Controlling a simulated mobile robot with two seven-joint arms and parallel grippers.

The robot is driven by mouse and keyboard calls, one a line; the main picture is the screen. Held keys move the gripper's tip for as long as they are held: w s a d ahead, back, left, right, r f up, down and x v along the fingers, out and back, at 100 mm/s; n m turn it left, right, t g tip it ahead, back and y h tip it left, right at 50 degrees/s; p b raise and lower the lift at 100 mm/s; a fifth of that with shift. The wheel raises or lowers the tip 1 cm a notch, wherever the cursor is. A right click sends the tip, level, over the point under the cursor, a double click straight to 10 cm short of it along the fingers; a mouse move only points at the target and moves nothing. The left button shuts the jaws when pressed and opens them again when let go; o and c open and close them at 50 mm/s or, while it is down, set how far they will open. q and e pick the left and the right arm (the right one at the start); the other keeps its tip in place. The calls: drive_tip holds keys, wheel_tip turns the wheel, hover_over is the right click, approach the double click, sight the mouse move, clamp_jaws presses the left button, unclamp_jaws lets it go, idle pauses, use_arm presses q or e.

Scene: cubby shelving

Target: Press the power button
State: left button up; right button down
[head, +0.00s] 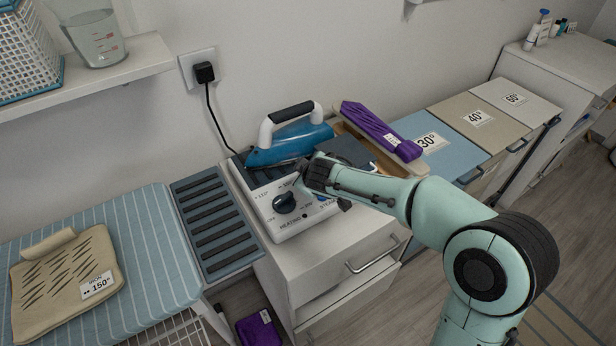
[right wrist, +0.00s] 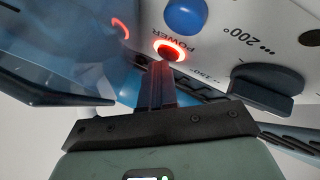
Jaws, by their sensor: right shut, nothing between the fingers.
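The ironing station (head: 290,208) is a white control unit on top of a low cabinet. In the right wrist view its power button (right wrist: 169,50) has a glowing red ring and the word POWER beside it. My right gripper (right wrist: 161,68) is shut and empty, its fingertips right at the near edge of the button; I cannot tell whether they touch. In the head view my right gripper (head: 303,183) is over the panel and hides the button. My left gripper is in neither view.
A black dial (head: 284,202) and a blue button (right wrist: 185,16) are close to the power button. The blue iron (head: 290,144) stands just behind the panel. A purple folded cloth (head: 382,130) lies to the right. An ironing board (head: 150,240) is at the left.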

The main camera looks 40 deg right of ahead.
drive_tip(key=shift+r, duration=0.35)
drive_tip(key=shift+r+p, duration=0.2)
drive_tip(key=shift+p, duration=0.1)
wheel_tip(320, 180, up, 6)
drive_tip(key=p, duration=0.4)
drive_tip(key=shift+f, duration=0.2)
